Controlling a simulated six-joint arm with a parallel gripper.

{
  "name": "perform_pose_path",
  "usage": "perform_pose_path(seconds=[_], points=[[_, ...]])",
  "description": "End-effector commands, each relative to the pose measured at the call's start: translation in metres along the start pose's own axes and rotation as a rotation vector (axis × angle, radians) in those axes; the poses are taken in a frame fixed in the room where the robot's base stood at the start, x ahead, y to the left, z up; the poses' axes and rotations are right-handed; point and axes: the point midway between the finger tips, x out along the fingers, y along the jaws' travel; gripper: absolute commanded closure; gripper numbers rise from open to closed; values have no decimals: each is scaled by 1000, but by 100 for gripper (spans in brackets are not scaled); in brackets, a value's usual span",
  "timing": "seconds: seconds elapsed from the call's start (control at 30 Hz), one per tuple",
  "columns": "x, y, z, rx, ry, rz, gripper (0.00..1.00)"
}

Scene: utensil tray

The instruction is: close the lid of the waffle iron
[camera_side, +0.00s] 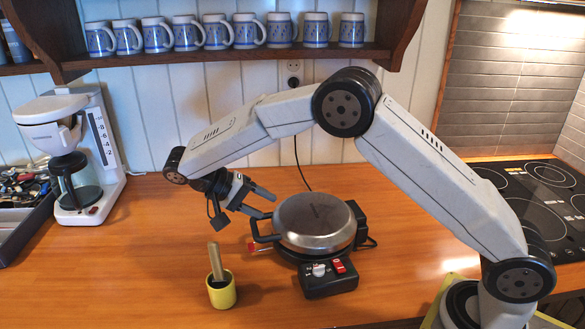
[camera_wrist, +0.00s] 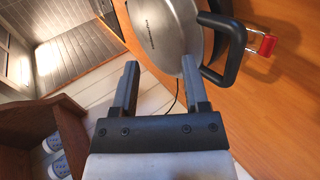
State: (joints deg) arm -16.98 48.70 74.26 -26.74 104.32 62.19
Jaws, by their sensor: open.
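The waffle iron has a round, shiny silver lid (camera_side: 315,222) lying over a dark base with a front control box (camera_side: 328,278). The lid looks down or nearly down; I cannot tell whether a small gap is left. A black loop handle (camera_side: 262,231) sticks out from its left side, also seen in the wrist view (camera_wrist: 232,52). A red-ended grip (camera_side: 253,247) sits just below it. My gripper (camera_side: 271,205) is open and empty, just above and left of the lid near the handle. In the wrist view the right finger overlaps the lid's edge (camera_wrist: 165,30); contact is unclear.
A yellow cup (camera_side: 222,291) with a wooden-handled tool stands front left. A coffee maker (camera_side: 75,160) and a utensil tray (camera_side: 25,222) are at the left. A cooktop (camera_side: 545,200) is at the right. Mugs stand on a shelf (camera_side: 230,55) above. The counter's left middle is clear.

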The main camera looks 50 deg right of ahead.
Motion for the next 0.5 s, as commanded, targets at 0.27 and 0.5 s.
perform_pose_path(seconds=[0.27, 0.5], points=[[7, 20, 17, 1, 0, -2, 42], [14, 37, 33, 0, 1, -2, 42]])
